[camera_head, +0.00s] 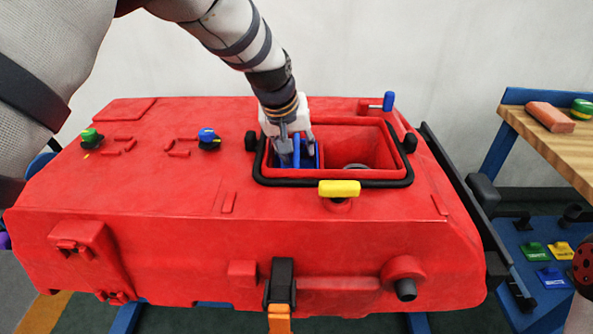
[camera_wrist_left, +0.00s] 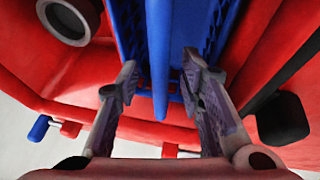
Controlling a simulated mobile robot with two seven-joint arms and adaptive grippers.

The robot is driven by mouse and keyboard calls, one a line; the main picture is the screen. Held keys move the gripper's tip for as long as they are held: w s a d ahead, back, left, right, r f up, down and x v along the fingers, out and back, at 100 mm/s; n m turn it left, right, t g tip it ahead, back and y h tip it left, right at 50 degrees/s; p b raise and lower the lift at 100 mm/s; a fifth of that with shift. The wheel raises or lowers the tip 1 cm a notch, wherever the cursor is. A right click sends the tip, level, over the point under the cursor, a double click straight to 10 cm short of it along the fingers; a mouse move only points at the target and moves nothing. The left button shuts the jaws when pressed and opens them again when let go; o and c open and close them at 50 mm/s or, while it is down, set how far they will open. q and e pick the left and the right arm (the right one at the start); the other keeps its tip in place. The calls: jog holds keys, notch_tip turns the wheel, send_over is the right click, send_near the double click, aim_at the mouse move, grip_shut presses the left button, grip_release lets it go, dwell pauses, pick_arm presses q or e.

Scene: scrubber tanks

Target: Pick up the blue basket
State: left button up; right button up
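The blue basket (camera_head: 307,156) sits in the left part of the rectangular opening in the red tank (camera_head: 130,215). My left gripper (camera_head: 297,153) points down into this opening from above, and its fingers hide part of the basket. In the left wrist view, the basket (camera_wrist_left: 211,27) has perforated walls and a straight blue bar (camera_wrist_left: 161,75) across its middle. The two fingers of the left gripper (camera_wrist_left: 160,65) are apart, one on each side of the bar, with visible gaps between them and it. My right gripper is not in view.
A black seal (camera_head: 330,184) rims the opening. A yellow knob (camera_head: 339,188) stands at its near edge and a blue-tipped lever (camera_head: 388,101) behind it. The compartment right of the basket holds a round port (camera_wrist_left: 66,20). A wooden-topped bench (camera_head: 560,140) stands at right.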

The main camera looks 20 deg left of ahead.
pick_arm(q)
jog(key=shift+f, duration=0.25)
grip_shut()
dwell(0.4)
